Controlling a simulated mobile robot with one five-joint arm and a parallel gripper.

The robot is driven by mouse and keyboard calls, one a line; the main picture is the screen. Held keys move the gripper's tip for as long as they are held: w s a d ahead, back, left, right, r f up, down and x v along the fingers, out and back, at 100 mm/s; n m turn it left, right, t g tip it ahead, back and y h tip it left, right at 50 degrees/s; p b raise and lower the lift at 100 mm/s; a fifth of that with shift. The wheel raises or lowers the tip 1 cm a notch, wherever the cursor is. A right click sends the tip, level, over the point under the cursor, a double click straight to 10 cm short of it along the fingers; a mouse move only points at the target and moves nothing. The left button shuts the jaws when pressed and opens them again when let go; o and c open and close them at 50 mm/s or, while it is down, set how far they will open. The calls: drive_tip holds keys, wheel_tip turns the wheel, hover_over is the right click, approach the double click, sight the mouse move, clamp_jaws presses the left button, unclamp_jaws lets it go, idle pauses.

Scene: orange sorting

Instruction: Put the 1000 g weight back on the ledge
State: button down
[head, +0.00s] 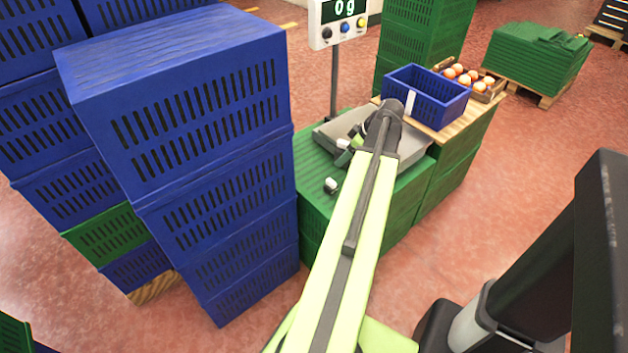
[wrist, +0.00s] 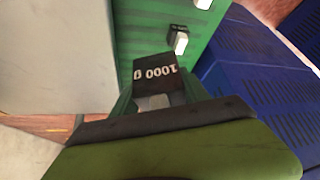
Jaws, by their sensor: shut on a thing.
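In the wrist view my gripper (wrist: 157,92) is shut on the 1000 g weight (wrist: 155,70), whose black face reads "1000 g" upside down. The weight is over or by the green ledge (wrist: 140,25); I cannot tell whether it touches. A small white weight with a dark label (wrist: 181,42) stands on the ledge just beyond it. Part of another pale one (wrist: 203,4) shows at the top edge. In the head view my gripper (head: 346,158) is beside the scale's grey pan, partly hidden by my arm. A small white and dark weight (head: 331,185) stands on the green crate top (head: 315,165).
The scale display (head: 344,10) reads 0 g above its grey pan (head: 415,150). A blue crate (head: 440,105) and a box of oranges (head: 485,90) stand on the right. Tall blue crate stacks (head: 190,150) rise close on the left. Red floor is open at right.

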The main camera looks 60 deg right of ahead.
drive_tip(key=b, duration=0.7)
hover_over(308, 174)
drive_tip(key=s, duration=0.2)
wheel_tip(308, 174, down, 7)
drive_tip(key=shift+s+d+r, duration=0.1)
wheel_tip(308, 174, down, 4)
drive_tip(key=b, duration=0.4)
drive_tip(key=shift+f, duration=0.2)
drive_tip(key=shift+r, duration=0.2)
drive_tip(key=shift+f, duration=0.2)
drive_tip(key=c, duration=0.6)
unclamp_jaws()
drive_tip(key=shift+r, duration=0.1)
